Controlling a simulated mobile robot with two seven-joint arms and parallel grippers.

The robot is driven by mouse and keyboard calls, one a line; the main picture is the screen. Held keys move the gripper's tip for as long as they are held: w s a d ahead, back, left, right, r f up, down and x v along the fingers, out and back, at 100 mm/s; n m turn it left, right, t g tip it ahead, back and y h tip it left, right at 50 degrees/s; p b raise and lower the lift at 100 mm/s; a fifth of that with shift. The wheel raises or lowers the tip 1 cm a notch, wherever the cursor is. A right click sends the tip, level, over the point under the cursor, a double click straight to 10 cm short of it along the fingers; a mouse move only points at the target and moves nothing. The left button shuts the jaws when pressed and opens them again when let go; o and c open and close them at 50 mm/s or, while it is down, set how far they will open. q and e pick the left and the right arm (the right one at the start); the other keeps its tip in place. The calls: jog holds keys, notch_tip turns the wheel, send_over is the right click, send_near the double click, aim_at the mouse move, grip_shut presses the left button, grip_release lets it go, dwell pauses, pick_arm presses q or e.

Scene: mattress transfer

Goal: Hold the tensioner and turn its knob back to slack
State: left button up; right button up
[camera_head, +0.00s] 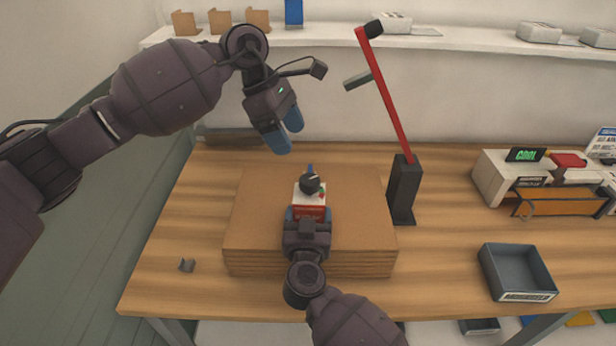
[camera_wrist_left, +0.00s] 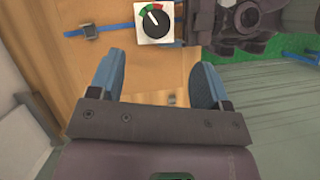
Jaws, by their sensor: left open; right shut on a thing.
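The tensioner (camera_head: 309,203) is a small red and white box with a dark round knob (camera_head: 311,184) on top. It sits over the brown stacked block on the table. In the left wrist view, the knob (camera_wrist_left: 155,21) has a light pointer line tilted to the upper left, with red and green marks around its far side. My right gripper (camera_head: 307,218) is shut on the tensioner from the near side. My left gripper (camera_head: 287,133) is open and empty, above and behind the tensioner, clear of the knob. Its two blue fingers (camera_wrist_left: 158,82) frame only the tabletop side below the tensioner.
The brown block (camera_head: 260,220) carries a blue strap (camera_wrist_left: 110,29) with a buckle. A red lever on a black stand (camera_head: 404,190) rises close on the right. A grey tray (camera_head: 517,272) and a boxed device (camera_head: 515,180) stand farther right. The left tabletop is mostly clear.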

aim_at(309, 179)
jog(key=shift+r, duration=0.1)
pick_arm(q)
jog(key=shift+y, duration=0.3)
jog(key=x, duration=1.1)
jog(key=shift+w+f, duration=0.2)
jog(key=shift+w, duration=0.05)
jog(key=c, duration=0.9)
